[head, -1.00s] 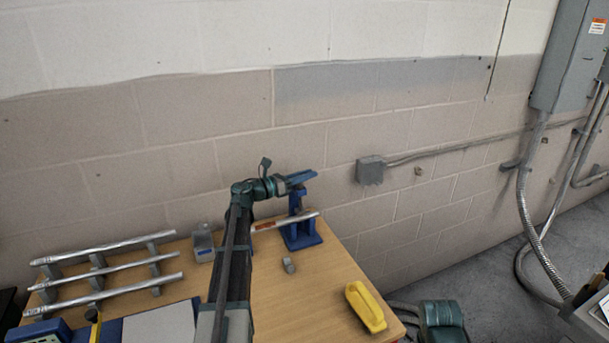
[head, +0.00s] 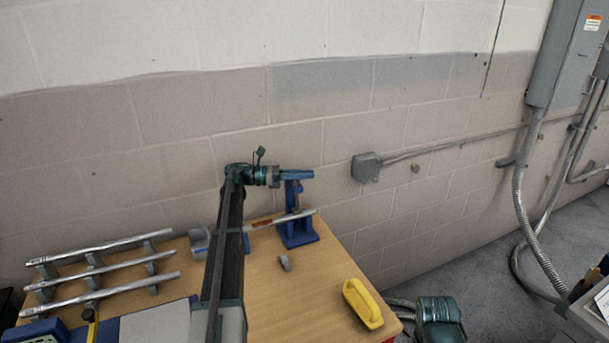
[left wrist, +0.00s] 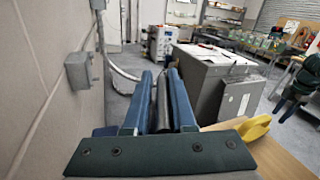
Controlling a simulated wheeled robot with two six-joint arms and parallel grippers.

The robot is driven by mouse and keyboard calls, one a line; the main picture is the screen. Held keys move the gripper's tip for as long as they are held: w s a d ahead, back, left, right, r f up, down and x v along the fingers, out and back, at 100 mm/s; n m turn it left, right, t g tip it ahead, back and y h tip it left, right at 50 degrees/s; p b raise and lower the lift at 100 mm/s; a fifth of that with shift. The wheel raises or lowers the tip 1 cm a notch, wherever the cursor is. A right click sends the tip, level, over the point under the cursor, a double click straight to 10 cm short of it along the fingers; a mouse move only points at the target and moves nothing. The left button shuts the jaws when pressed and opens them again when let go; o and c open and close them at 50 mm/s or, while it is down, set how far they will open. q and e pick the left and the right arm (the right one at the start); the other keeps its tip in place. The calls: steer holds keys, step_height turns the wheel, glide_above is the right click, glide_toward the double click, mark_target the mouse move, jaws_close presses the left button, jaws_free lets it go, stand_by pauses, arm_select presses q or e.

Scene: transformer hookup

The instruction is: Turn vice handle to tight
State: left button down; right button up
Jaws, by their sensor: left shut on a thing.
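The blue vice (head: 297,228) stands at the far right corner of the wooden table, with a silver pipe (head: 284,219) bearing an orange-red band running through it. My left gripper (head: 296,175) is at the top of the vice, its blue fingers lying roughly level. In the left wrist view the fingers (left wrist: 161,80) are close around a dark grey bar (left wrist: 161,102), which looks like the vice handle. The handle is mostly hidden by the fingers in the head view. Part of my right arm shows at the bottom right; its fingertips are not clear.
A yellow tool (head: 362,304) and a small grey piece (head: 285,263) lie on the table (head: 310,290). Several pipes rest on a rack (head: 96,277) at left. The block wall, with a grey box (head: 367,167), is close behind the vice.

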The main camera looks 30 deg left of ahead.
arm_select(q)
steer(key=shift+s+d+f, duration=0.15)
steer(key=shift+s+d, duration=0.1)
steer(key=c, duration=0.9)
jaws_free()
steer(key=shift+o, duration=0.2)
steer(key=shift+a, duration=0.1)
steer(key=shift+a, duration=0.15)
steer(key=v, duration=1.3)
steer(key=shift+a, duration=0.2)
